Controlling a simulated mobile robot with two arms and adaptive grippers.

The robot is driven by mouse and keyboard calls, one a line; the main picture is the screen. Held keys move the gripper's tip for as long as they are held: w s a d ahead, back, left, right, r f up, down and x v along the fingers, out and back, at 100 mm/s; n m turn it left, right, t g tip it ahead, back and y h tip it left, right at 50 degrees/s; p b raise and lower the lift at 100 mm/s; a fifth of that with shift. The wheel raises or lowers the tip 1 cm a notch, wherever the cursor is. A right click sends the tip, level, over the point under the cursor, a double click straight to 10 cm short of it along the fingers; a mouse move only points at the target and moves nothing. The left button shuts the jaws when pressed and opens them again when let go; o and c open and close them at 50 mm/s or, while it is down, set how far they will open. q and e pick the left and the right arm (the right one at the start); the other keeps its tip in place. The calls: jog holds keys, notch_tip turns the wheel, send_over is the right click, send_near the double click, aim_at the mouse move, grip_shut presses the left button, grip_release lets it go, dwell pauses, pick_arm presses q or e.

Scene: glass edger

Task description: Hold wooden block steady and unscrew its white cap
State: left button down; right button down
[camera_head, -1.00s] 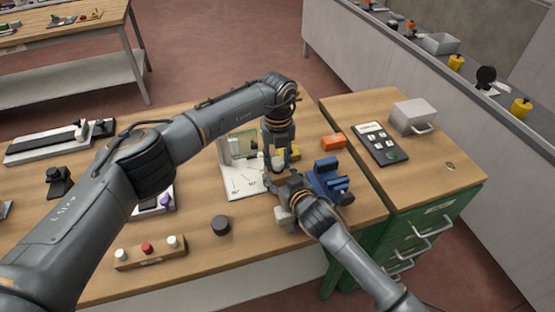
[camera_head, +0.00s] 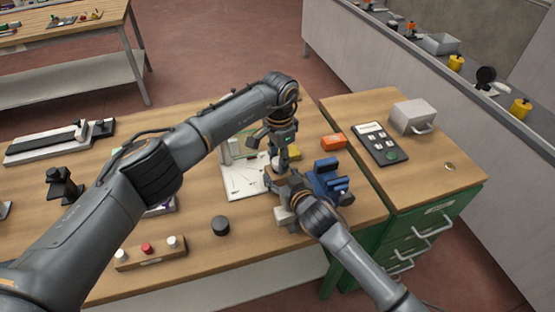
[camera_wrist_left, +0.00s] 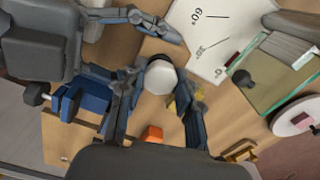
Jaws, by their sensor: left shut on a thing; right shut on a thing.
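The white cap (camera_wrist_left: 160,78) shows between the fingers of my left gripper (camera_wrist_left: 155,98) in the left wrist view. In the head view my left gripper (camera_head: 281,158) points down from above and is shut on the cap, which is mostly hidden there. My right gripper (camera_head: 277,182) comes in from the lower right, just below the left gripper, and is shut on the wooden block. The right gripper's body also shows at upper left in the left wrist view.
A white angle sheet (camera_head: 238,182) lies left of the grippers. A blue vise (camera_head: 330,182) stands close on the right, with an orange block (camera_head: 333,142) behind it. A black round knob (camera_head: 221,225) and a wooden button bar (camera_head: 150,252) are nearer the front edge.

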pick_arm(q)
jog(key=shift+s+d+n, duration=0.1)
jog(key=shift+d+n, duration=0.3)
jog(key=shift+n, duration=0.3)
jog(key=shift+a+n, duration=0.35)
jog(key=shift+n, duration=0.25)
jog(key=c, duration=0.9)
grip_release()
jog(key=shift+a, duration=0.15)
jog(key=shift+c, duration=0.2)
